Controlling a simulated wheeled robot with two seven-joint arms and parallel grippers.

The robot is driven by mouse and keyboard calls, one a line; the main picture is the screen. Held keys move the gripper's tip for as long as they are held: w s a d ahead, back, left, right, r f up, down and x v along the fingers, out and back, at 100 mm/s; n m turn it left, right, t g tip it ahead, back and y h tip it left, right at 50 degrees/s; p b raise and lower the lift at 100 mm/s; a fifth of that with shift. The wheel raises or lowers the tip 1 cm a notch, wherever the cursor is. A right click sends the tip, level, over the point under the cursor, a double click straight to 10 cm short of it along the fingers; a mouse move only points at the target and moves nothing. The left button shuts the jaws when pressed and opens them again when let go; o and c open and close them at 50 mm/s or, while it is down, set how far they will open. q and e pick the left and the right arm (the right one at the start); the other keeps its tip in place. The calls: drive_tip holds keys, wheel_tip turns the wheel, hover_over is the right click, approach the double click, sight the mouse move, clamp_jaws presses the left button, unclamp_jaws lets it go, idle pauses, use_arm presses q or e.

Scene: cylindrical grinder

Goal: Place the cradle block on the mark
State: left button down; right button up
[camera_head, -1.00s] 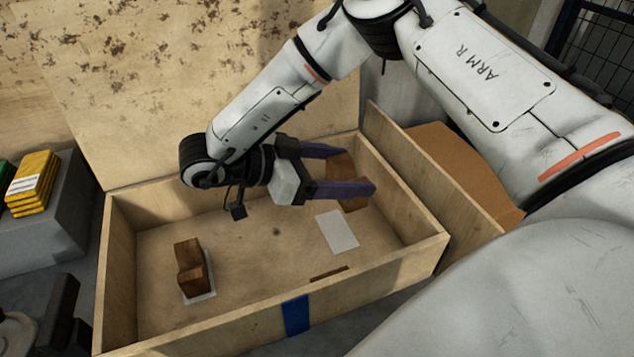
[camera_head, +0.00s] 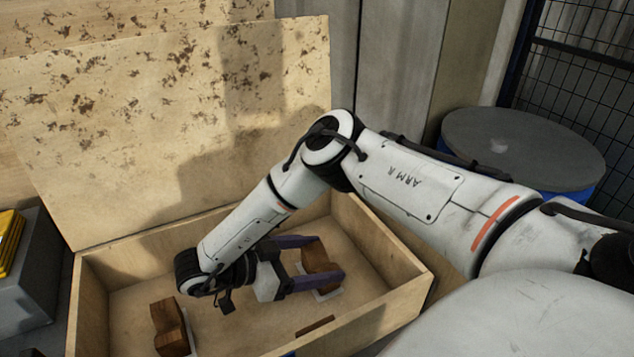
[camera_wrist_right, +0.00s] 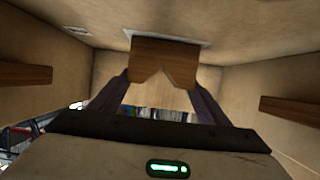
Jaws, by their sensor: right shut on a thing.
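My right gripper (camera_head: 328,257) is low in the open wooden box, shut on a brown wooden cradle block (camera_head: 318,264). In the wrist view the block (camera_wrist_right: 160,58) shows its V notch between the two fingers. A white rectangular mark (camera_head: 328,294) lies on the box floor under the block. In the wrist view the block covers most of this mark (camera_wrist_right: 195,42) and appears to be at or very near it. A second brown notched block (camera_head: 170,325) sits at the left on another white mark. My left gripper is not in view.
The box walls (camera_head: 395,303) stand close around my gripper, with the raised lid (camera_head: 200,130) behind. A small dark wooden strip (camera_head: 315,326) is at the front wall. Floor is free between the two blocks. A round drum (camera_head: 525,150) stands outside at the right.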

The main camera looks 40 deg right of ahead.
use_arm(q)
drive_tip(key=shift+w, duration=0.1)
use_arm(e)
drive_tip(key=shift+f, duration=0.2)
drive_tip(key=o, duration=1.1)
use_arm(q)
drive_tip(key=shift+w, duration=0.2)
use_arm(e)
drive_tip(key=shift+r, duration=0.3)
drive_tip(key=shift+w+a, duration=0.15)
drive_tip(key=shift+a, duration=0.2)
use_arm(q)
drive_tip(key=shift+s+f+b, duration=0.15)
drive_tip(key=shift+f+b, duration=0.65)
drive_tip(key=shift+b, duration=0.1)
use_arm(e)
drive_tip(key=v, duration=1.1)
drive_tip(key=shift+r, duration=0.2)
drive_tip(key=shift+a, duration=0.1)
